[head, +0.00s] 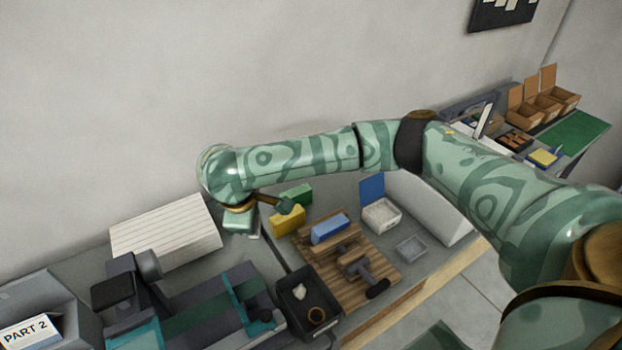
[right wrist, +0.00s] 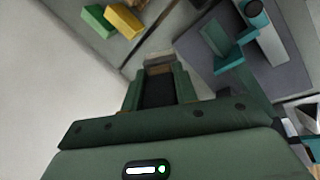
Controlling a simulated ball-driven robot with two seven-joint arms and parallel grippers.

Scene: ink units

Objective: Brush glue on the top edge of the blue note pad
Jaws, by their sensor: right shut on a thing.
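The blue pad does not show in that view. My left gripper is not in view.
A yellow pad (head: 288,221) and a green pad (head: 297,194) stand behind the board. A black tray (head: 292,318) with small items is in front. A white bin (head: 382,217) and a small clear tray (head: 410,249) are to the right. A teal-and-grey machine (head: 195,312) fills the left.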

